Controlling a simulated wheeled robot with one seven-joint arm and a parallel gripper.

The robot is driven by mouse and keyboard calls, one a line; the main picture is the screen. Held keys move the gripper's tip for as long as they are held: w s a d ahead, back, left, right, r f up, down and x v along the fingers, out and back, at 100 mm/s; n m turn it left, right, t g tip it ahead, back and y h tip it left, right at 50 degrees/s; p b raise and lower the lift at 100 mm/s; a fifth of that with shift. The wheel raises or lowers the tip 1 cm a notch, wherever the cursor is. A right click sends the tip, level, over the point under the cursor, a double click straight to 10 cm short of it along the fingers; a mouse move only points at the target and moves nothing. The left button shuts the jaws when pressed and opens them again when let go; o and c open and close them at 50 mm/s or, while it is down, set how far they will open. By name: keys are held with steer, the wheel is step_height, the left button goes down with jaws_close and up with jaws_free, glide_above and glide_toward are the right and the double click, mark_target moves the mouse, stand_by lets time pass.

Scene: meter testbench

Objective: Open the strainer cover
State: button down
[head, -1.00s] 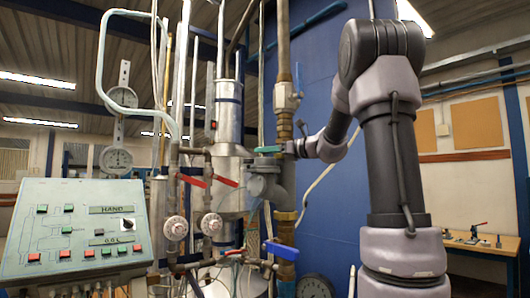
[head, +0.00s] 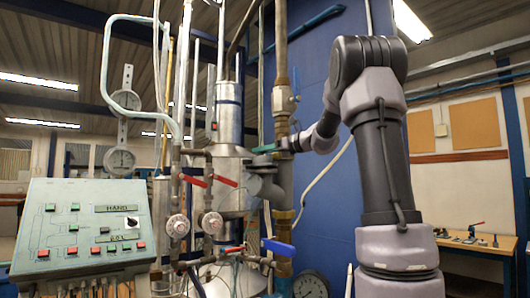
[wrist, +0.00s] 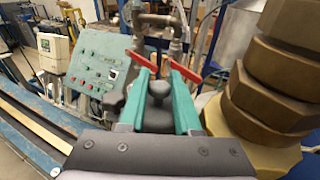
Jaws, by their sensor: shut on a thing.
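The strainer is a grey metal fitting (head: 266,184) on the vertical pipe in the head view, left of my arm. My gripper (head: 265,149) reaches in from the right at its top, with green fingers. In the wrist view my gripper (wrist: 160,88) has its two green fingers closed on a dark grey part, seemingly the strainer cover (wrist: 157,112). The fingers and palm hide much of this part. In the head view I cannot tell clearly how far the cover stands from the body.
Brass pipe nuts (wrist: 275,85) are close on the right in the wrist view. Red valve levers (head: 195,181) and a blue lever (head: 279,248) stick out near the strainer. A green control panel (head: 80,228) stands at the left.

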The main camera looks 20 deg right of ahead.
steer(key=shift+w+a+r, duration=0.1)
steer(key=shift+w+r, duration=0.2)
steer(key=shift+w+a+r, duration=0.2)
steer(key=shift+w+r, duration=0.05)
steer(key=shift+w, duration=0.4)
steer(key=c, duration=0.6)
jaws_free()
steer(key=v, duration=1)
steer(key=shift+s+d+r, duration=0.1)
steer(key=shift+s+d, duration=0.15)
steer(key=shift+s, duration=0.05)
